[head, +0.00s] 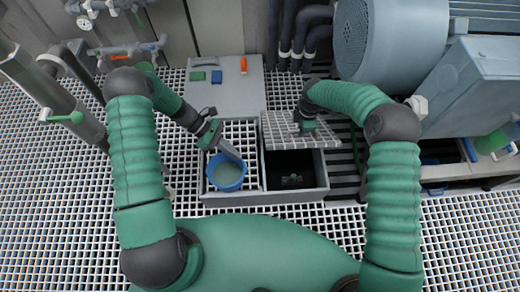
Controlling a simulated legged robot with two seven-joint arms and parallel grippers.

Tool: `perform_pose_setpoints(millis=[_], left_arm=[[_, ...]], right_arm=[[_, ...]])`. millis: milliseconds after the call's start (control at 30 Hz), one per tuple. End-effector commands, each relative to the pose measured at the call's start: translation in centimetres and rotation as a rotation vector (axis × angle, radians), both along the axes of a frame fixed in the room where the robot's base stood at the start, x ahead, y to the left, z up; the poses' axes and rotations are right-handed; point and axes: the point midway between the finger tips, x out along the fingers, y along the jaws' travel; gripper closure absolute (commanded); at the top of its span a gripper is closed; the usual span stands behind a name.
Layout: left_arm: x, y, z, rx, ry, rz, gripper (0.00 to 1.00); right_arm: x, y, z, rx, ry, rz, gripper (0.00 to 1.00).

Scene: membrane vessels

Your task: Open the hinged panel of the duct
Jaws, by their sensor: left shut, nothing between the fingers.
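The duct is a grey box with a dark open compartment (276,162) on its right side. A perforated light panel (280,127) stands over the back of this opening, apparently raised and tilted. A small object (292,181), too dark to make out, lies inside. My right gripper (307,127) is at the panel's right part; its fingers are hidden, and I cannot tell whether it touches or grips it. My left gripper (236,157) is shut and empty, its fingers pointing down over a blue bucket (226,184) at the left of the opening.
The bucket stands on a white grating left of the opening. A grey plate (225,95) behind holds a green block (197,76), a blue block (216,77) and an orange item (243,65). A large grey motor (385,40) blocks the back right. Pipes (125,48) stand at left.

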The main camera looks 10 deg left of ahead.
Motion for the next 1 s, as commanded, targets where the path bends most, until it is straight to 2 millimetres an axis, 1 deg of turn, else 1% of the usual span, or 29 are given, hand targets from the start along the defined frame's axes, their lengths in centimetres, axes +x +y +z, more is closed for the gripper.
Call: perform_pose_setpoints(millis=[33,100,200,300,467,567,933,967,1000], left_arm=[[0.3,0.1,-1.6,-0.073,0.068,0.098,1.00],[0.9,0.2,-3.0,-0.169,0.153,0.222,1.00],[1.5,0.4,-4.3,-0.285,0.242,0.353,1.00],[1.9,0.6,-5.1,-0.358,0.294,0.429,1.00],[2.1,0.1,-5.4,-0.392,0.318,0.459,1.00],[2.2,-1.3,-5.8,-0.390,0.318,0.456,1.00],[2.9,-9.0,-7.9,-0.387,0.317,0.454,1.00],[3.1,-9.2,-7.7,-0.386,0.314,0.453,1.00],[3.8,-8.8,-6.9,-0.385,0.310,0.455,1.00]], right_arm=[[0.3,0.1,0.0,0.005,-0.011,0.000,1.00],[0.3,0.1,0.0,0.005,-0.011,0.000,1.00],[0.3,0.1,0.0,0.005,-0.011,0.000,1.00],[0.3,0.1,0.0,0.006,-0.011,0.000,1.00],[0.3,0.1,0.0,0.006,-0.011,0.000,1.00],[0.3,0.1,0.0,0.007,-0.010,0.000,1.00],[0.3,0.2,0.0,0.007,-0.010,0.000,1.00],[0.3,0.2,0.0,0.007,-0.010,0.000,1.00],[0.3,0.2,0.0,0.007,-0.010,0.000,1.00]])
